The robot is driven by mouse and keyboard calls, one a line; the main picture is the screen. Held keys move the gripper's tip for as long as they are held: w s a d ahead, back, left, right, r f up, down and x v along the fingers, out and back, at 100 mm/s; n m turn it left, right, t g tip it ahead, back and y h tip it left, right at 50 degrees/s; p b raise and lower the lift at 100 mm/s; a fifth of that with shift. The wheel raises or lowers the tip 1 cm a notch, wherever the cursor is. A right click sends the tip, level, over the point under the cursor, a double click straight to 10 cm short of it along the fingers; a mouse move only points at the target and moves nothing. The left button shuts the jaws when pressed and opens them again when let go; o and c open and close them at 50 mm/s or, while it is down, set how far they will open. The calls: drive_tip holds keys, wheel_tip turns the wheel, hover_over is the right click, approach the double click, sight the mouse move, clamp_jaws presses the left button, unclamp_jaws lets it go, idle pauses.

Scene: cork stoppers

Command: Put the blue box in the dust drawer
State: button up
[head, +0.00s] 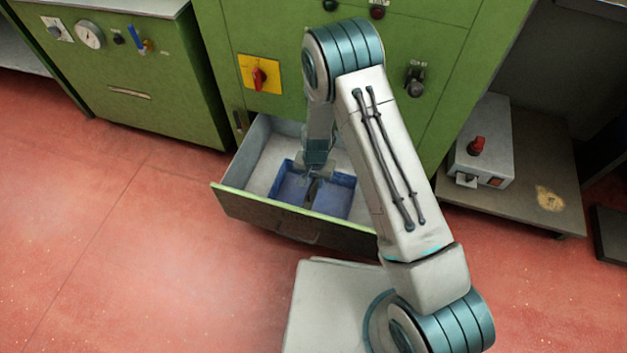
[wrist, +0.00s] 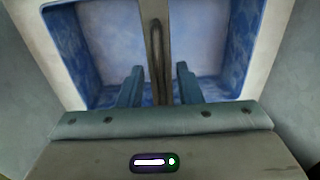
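The blue box (head: 338,196) is inside the open dust drawer (head: 262,212), low in the green cabinet. It is open-topped and empty, with a dark bar-like handle across its middle. In the wrist view the box (wrist: 228,45) fills the upper middle, and the handle (wrist: 157,45) runs between my two fingers. My gripper (wrist: 160,84) is open, one finger on each side of the handle, with a visible gap on both sides. In the head view my gripper (head: 314,178) points down into the box. Whether the box rests fully on the drawer floor is hard to tell.
Pale drawer walls (wrist: 285,85) surround the box closely in the wrist view. A red switch on a yellow plate (head: 259,74) sits above the drawer. A grey control box (head: 485,150) stands on a low platform at right. Red floor at left is clear.

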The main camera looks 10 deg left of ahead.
drive_tip(key=s+d+r+p, duration=0.1)
drive_tip(key=d+r, duration=0.3)
drive_tip(key=r, duration=0.6)
drive_tip(key=s+d+r+p, duration=0.1)
drive_tip(key=d+r, duration=0.3)
drive_tip(key=r, duration=0.6)
drive_tip(key=s+d+r+p, duration=0.15)
drive_tip(key=d+r, duration=0.25)
drive_tip(key=r, duration=0.6)
drive_tip(key=s+d+r+n+t, duration=0.1)
drive_tip(key=s+d+r, duration=0.9)
drive_tip(key=s, duration=0.3)
drive_tip(key=shift+s+d+r+n, duration=0.35)
drive_tip(key=shift+s+d+n, duration=0.05)
drive_tip(key=shift+d, duration=0.5)
